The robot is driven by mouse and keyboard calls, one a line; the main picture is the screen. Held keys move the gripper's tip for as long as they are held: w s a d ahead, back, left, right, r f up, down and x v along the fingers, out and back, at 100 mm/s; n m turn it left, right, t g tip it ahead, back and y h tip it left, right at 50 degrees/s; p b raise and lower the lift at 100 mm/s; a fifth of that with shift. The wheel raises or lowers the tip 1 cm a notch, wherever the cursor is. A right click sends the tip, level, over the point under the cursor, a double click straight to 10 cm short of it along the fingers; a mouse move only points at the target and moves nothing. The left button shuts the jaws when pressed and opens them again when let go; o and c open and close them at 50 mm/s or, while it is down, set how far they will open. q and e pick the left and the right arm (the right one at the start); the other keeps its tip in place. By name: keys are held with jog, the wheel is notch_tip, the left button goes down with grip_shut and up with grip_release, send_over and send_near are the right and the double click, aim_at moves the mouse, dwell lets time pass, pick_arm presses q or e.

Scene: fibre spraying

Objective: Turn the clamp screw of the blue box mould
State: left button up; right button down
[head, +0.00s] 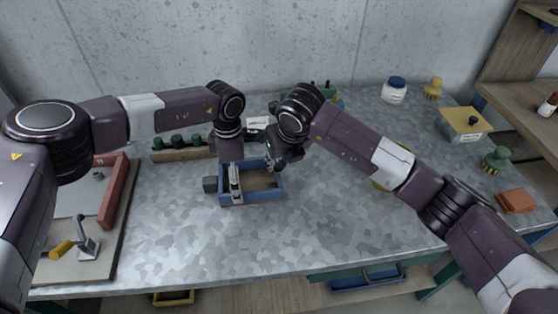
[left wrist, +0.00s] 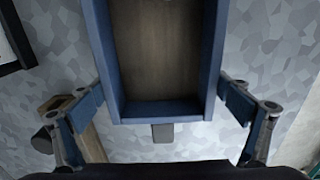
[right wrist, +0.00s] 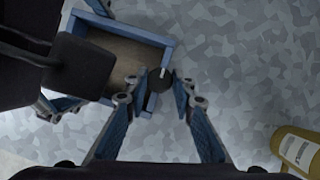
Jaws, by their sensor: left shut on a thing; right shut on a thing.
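The blue box mould (head: 262,199) lies on the grey table, an open blue frame with a brown wooden bottom. It fills the top of the left wrist view (left wrist: 160,110). My left gripper (head: 235,187) is shut on the mould, its fingers on the two long sides. A dark block (head: 209,184) sticks out of the mould's left end. The clamp screw has a dark round knob (right wrist: 158,82) with a pale mark, at the mould's other end. My right gripper (right wrist: 157,85) is shut on this knob. In the head view my right wrist hides the knob.
A wooden rack (head: 183,153) with dark green knobs stands behind left. A board (head: 75,262) with a red bar and yellow-handled lever lies left. A white jar (head: 394,90), yellow-lidded box (head: 466,123) and orange block (head: 517,200) stand right. The front middle is clear.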

dwell(0.3)
jog(key=c, duration=1.6)
grip_release()
jog(key=shift+r, duration=0.1)
jog(key=v, duration=1.2)
pick_arm(q)
jog(key=o, duration=1.4)
jog(key=shift+c, duration=0.2)
